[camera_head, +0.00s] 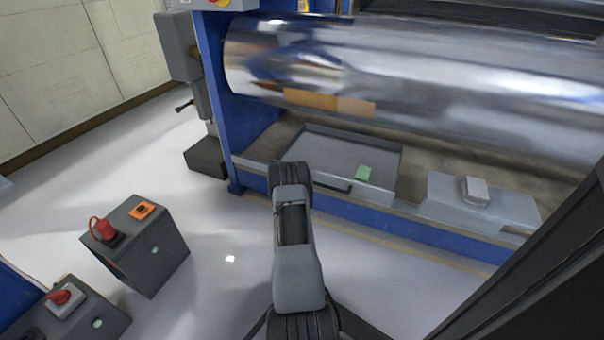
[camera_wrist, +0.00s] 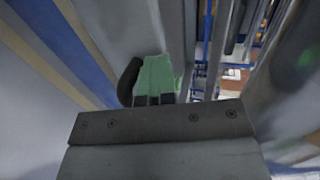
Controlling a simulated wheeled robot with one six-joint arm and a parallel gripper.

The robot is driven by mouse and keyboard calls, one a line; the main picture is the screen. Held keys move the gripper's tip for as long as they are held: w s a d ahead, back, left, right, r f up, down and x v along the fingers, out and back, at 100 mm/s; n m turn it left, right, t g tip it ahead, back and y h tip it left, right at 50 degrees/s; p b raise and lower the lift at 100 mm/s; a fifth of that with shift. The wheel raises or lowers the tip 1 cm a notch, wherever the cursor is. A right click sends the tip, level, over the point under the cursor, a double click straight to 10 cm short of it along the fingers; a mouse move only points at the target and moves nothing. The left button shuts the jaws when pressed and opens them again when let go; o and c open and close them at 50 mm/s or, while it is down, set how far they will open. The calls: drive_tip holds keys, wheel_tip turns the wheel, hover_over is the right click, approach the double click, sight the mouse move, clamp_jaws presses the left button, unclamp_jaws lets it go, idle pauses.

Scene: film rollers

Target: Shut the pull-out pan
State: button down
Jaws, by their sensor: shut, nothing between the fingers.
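The pull-out pan (camera_head: 335,148) is a shallow grey tray low under the big shiny roller. Its open top and inner floor show in front of the roller, so it stands at least partly out. A green tag (camera_head: 363,173) and a dark handle (camera_head: 332,184) are on its front; my arm covers its left front corner. In the head view my arm hides the gripper.
The shiny roller (camera_head: 420,85) spans above the pan, with a blue frame post (camera_head: 222,110) at left. A grey block (camera_head: 475,203) sits right of the pan. Dark boxes with red switches (camera_head: 137,245) stand at lower left. The pale floor between is clear.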

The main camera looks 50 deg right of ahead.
drive_tip(key=shift+s+d+r, duration=0.1)
drive_tip(key=shift+s+d, duration=0.15)
drive_tip(key=shift+a, duration=0.1)
drive_tip(key=shift+s+a+p, duration=0.1)
drive_tip(key=shift+a+p, duration=0.2)
drive_tip(key=shift+p, duration=0.1)
drive_tip(key=f+p+v, duration=0.1)
drive_tip(key=p+v, duration=0.4)
drive_tip(key=v, duration=0.8)
drive_tip(key=shift+w+a+p, duration=0.25)
drive_tip(key=shift+a+p, duration=0.1)
drive_tip(key=shift+a, duration=0.15)
